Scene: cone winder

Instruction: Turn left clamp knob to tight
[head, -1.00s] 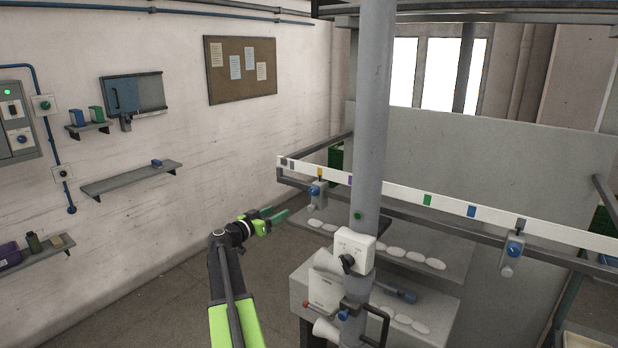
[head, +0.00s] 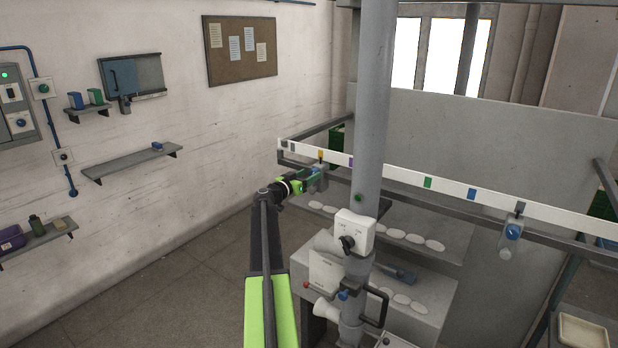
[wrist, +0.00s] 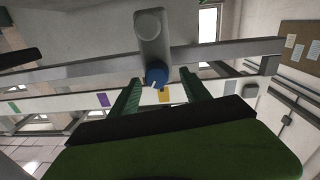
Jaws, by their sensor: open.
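The left clamp (wrist: 149,35) is a grey body on the rail with a round blue knob (wrist: 156,77) that bears a small white pointer mark. In the wrist view the knob lies between my two green fingers, with a gap on each side. My gripper (wrist: 158,88) is open and holds nothing. In the head view my gripper (head: 310,181) is at the left clamp and covers most of it, so the knob is hardly seen there. Whether a finger touches the knob cannot be told.
A white rail strip (head: 400,180) with coloured marks runs to the right clamp (head: 511,238), which has its own blue knob. A grey upright post (head: 372,110) with a white switch box (head: 354,231) stands just right of my gripper. Floor at left is clear.

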